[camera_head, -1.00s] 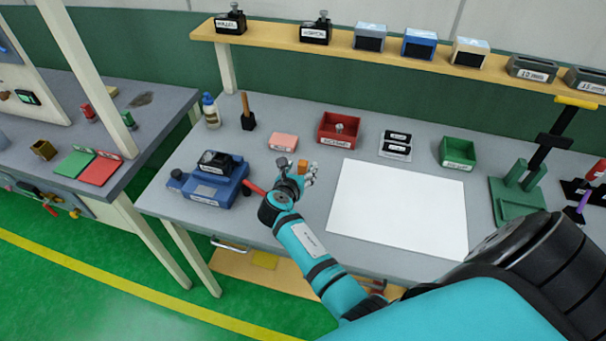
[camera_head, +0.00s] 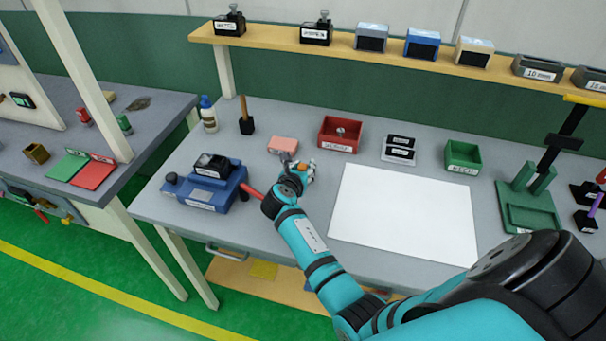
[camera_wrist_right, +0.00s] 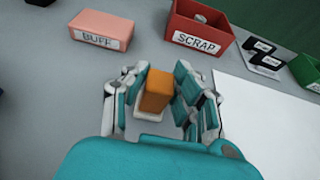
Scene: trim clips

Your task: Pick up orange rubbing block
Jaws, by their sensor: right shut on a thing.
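The orange rubbing block (camera_wrist_right: 155,91) stands between the fingers of my right gripper (camera_wrist_right: 156,95) in the right wrist view. The fingers are shut on its two sides. A thin white piece shows under the block's near end. In the head view the right gripper (camera_head: 303,171) is over the grey bench, left of the white sheet, and only a small part of the orange block (camera_head: 299,169) shows. Whether the block touches the bench is hard to tell. My left gripper is not in view.
A pink block marked BUFF (camera_wrist_right: 101,29) and a red bin marked SCRAP (camera_wrist_right: 201,27) lie just beyond. A white sheet (camera_head: 403,213) covers bench space at right. A blue device (camera_head: 206,184) stands at left, a green bin (camera_head: 462,157) at the back right.

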